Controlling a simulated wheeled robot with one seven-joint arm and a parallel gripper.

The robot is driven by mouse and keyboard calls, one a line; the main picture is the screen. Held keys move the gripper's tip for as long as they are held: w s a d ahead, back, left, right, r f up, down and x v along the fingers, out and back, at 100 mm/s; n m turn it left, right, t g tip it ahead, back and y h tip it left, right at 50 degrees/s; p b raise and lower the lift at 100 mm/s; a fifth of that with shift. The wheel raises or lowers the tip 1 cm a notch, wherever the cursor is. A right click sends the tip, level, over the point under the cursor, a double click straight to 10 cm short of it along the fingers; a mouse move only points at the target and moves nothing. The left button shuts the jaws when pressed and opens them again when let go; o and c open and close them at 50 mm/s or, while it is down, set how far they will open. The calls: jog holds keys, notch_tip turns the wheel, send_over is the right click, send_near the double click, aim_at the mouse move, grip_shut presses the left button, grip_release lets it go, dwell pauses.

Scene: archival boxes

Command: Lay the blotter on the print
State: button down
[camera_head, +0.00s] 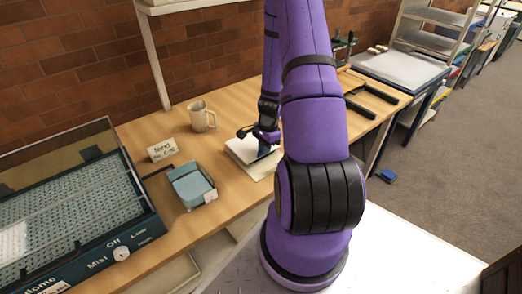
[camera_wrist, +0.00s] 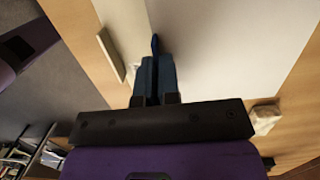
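A flat white stack or sheet (camera_head: 240,150) lies on the wooden bench, partly hidden by my arm. I cannot tell which part is the print and which is the blotter. In the wrist view a large pale sheet surface (camera_wrist: 225,45) fills the upper middle, right beside the fingers. My gripper (camera_head: 265,149) points down at the white stack. In the wrist view its two dark blue fingers (camera_wrist: 155,62) are close together, with a narrow blue piece showing at their tips. Whether they grip anything is unclear.
A pale blue box (camera_head: 191,186), a small sign card (camera_head: 162,150) and a mug (camera_head: 199,117) stand left of the stack. A large clear-lidded tray unit (camera_head: 75,215) fills the left. Dark bars (camera_head: 372,97) lie on the bench's right part. A blue object (camera_head: 388,176) lies on the floor.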

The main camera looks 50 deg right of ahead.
jog(key=shift+f, duration=1.5)
jog(key=c, duration=1.3)
grip_release()
jog(key=shift+f, duration=0.15)
jog(key=shift+c, duration=0.2)
